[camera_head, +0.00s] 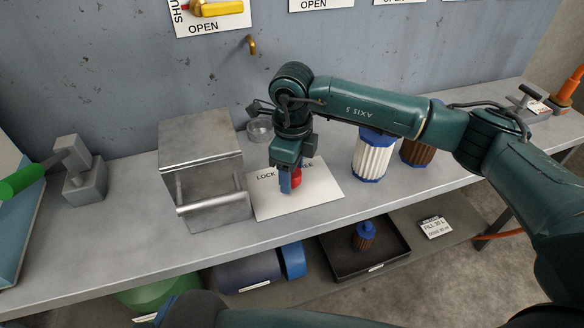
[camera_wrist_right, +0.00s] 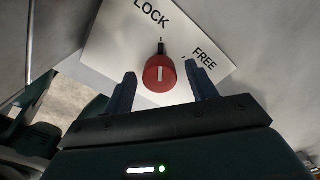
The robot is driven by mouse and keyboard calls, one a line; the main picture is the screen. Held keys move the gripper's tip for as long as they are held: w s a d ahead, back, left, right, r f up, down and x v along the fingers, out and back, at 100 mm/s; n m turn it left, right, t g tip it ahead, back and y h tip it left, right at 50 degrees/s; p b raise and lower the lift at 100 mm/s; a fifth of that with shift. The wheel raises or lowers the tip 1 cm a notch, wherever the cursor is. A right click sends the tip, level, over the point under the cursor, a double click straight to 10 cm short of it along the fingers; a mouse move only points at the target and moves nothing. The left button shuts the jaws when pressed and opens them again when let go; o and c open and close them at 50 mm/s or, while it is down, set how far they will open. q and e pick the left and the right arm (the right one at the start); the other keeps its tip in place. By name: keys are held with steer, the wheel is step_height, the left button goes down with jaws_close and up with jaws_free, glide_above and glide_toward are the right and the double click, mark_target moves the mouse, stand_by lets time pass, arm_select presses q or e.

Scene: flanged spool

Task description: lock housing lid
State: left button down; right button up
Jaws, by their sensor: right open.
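A red knob (camera_head: 297,179) stands on a white plate (camera_head: 325,192) lettered LOCK and FREE, right of a metal housing (camera_head: 200,152). The housing lid looks closed, with a bar handle at its front. My right gripper (camera_head: 288,188) is down at the knob and partly hides it. In the right wrist view my right gripper (camera_wrist_right: 158,72) is open, a finger on each side of the knob (camera_wrist_right: 159,74); I see no clear contact. The knob's white line runs toward a dark mark below LOCK; FREE is to the right. My left gripper is out of view.
A glass dish (camera_head: 260,130) stands behind the plate. A grey block with a green-handled lever (camera_head: 85,178) is at left. A shelf below holds a black tray (camera_head: 345,262).

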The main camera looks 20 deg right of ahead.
step_height(320, 180, up, 13)
steer(key=shift+r, duration=0.15)
stand_by(0.4)
